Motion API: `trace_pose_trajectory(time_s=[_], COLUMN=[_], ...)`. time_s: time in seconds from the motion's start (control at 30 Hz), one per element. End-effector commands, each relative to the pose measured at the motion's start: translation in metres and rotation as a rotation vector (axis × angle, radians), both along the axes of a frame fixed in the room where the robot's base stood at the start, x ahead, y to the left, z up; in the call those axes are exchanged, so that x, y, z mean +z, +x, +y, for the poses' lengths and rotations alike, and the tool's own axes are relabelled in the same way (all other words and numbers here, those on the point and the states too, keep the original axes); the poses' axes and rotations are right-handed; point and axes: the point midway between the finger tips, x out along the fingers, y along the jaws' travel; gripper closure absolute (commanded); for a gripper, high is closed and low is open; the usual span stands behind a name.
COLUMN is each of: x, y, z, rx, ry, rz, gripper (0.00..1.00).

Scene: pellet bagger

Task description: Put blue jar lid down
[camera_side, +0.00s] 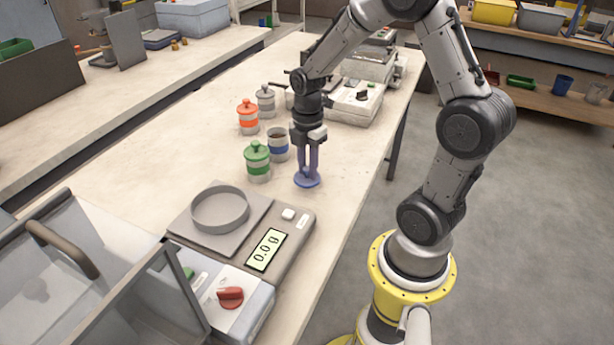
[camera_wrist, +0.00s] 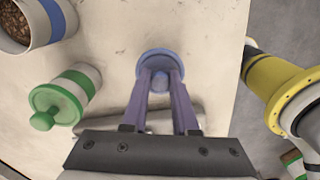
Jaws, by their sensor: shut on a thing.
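The blue jar lid (camera_side: 307,179) is at the table's right edge side, low at or just above the tabletop; I cannot tell if it touches. My gripper (camera_side: 308,172) points down with its fingers shut on the lid's knob. In the wrist view the round blue lid (camera_wrist: 158,62) shows beyond the fingertips (camera_wrist: 159,84), its knob between them. The open jar with a blue band (camera_side: 278,145) stands left of and behind the lid; brown pellets show inside it in the wrist view (camera_wrist: 36,26).
A green-lidded jar (camera_side: 257,161) stands close left of the lid. Orange-lidded (camera_side: 248,117) and grey-lidded (camera_side: 266,101) jars stand farther back. A scale with a round pan (camera_side: 220,209) reads 0.0 g in front. The bench edge is near on the right.

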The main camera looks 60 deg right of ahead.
Motion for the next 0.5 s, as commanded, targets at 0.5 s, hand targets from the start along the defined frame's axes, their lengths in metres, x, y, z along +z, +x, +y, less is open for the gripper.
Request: trace_pose_trajectory(time_s=[0.5], x=[-0.034], y=[0.002], z=[-0.001], rx=[0.000], ry=[0.000], rz=[0.000], gripper=[1.00])
